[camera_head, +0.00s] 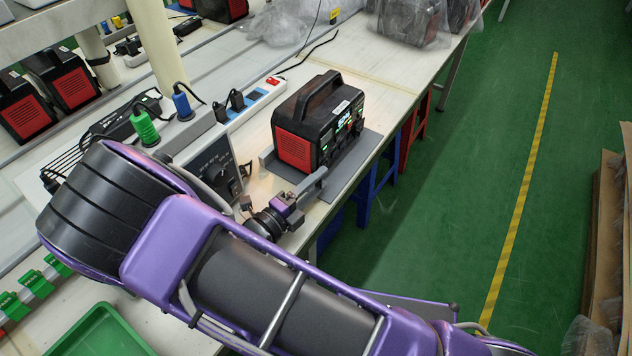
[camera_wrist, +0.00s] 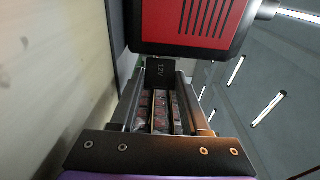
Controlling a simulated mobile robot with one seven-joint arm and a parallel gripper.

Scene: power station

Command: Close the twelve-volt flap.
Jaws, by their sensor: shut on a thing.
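The power station (camera_head: 318,122) is a black box with red end panels and a top handle, standing upright on a grey plate on the bench. In the wrist view its red vented end (camera_wrist: 190,22) fills the top. The twelve-volt flap (camera_wrist: 160,71) is a small dark piece marked 12V, between my fingertips at the station's edge. My gripper (camera_head: 318,178) reaches the station's near lower corner, shut on the flap. In the head view the flap is hidden or too small to make out, so I cannot tell its angle.
The grey plate (camera_head: 352,178) lies near the bench's right edge, with green floor beyond. A power strip (camera_head: 255,103) with plugs and a grey control box (camera_head: 212,165) stand left of the station. A green tray (camera_head: 103,335) is at the bottom left. Bagged units (camera_head: 410,20) sit farther back.

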